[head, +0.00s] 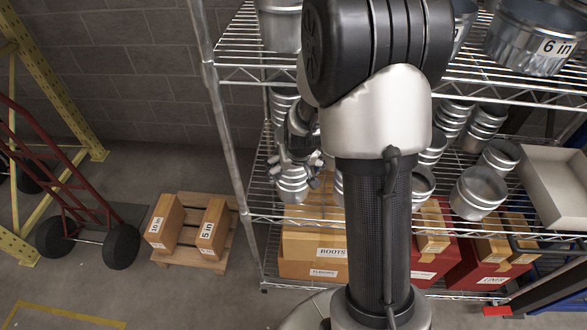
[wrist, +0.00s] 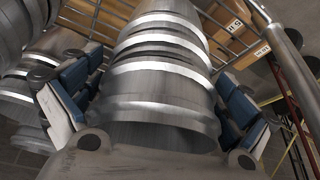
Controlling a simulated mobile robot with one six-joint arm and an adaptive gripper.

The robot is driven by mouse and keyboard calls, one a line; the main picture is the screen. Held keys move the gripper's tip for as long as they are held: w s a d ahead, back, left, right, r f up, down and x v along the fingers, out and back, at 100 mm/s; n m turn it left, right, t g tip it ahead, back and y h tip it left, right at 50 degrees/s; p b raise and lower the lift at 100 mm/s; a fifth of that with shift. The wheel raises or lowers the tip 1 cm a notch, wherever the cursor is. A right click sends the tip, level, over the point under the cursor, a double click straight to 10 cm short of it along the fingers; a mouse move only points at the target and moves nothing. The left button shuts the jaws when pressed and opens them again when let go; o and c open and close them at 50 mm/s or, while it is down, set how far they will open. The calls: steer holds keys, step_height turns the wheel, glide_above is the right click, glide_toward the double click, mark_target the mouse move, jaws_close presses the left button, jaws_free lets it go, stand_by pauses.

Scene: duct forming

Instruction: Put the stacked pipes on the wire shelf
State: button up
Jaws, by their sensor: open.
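A stack of silvery ribbed pipes (head: 291,190) stands at the left end of the middle tier of the wire shelf (head: 340,218). In the wrist view the stacked pipes (wrist: 160,75) fill the middle, with the rim facing me. My gripper (head: 301,170) is at this stack, partly hidden behind my own arm in the head view. In the wrist view my gripper (wrist: 152,95) is open, with one blue-padded finger on each side of the stack. I cannot tell whether the pads touch it.
More pipe stacks (head: 453,118) and loose pipes (head: 478,190) stand on the same tier, beside a grey open box (head: 549,182). Larger pipes, one a "6 in" pipe (head: 535,42), are on the tier above. Boxes (head: 314,248) fill the tier below. A pallet (head: 190,255) with two cartons and a hand truck (head: 85,225) are left.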

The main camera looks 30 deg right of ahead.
stand_by(0.3)
steer(key=s+a+r+p, duration=0.1)
steer(key=s+a+r, duration=0.25)
steer(key=r, duration=0.35)
steer(key=s+a+r+n+p, duration=0.1)
steer(key=s+a+r+p, duration=0.1)
steer(key=s+r, duration=0.35)
steer(key=s+a+r+p, duration=0.1)
steer(key=s+a+r, duration=0.1)
steer(key=r, duration=0.6)
steer(key=s+a+r+n, duration=0.1)
steer(key=s+a+r, duration=0.1)
steer(key=s, duration=0.5)
steer(key=s+a+r+n+y, duration=0.1)
steer(key=s+a+r, duration=0.2)
steer(key=s, duration=0.4)
steer(key=shift+a+r, duration=0.15)
steer(key=shift+a, duration=0.4)
steer(key=shift+c, duration=0.6)
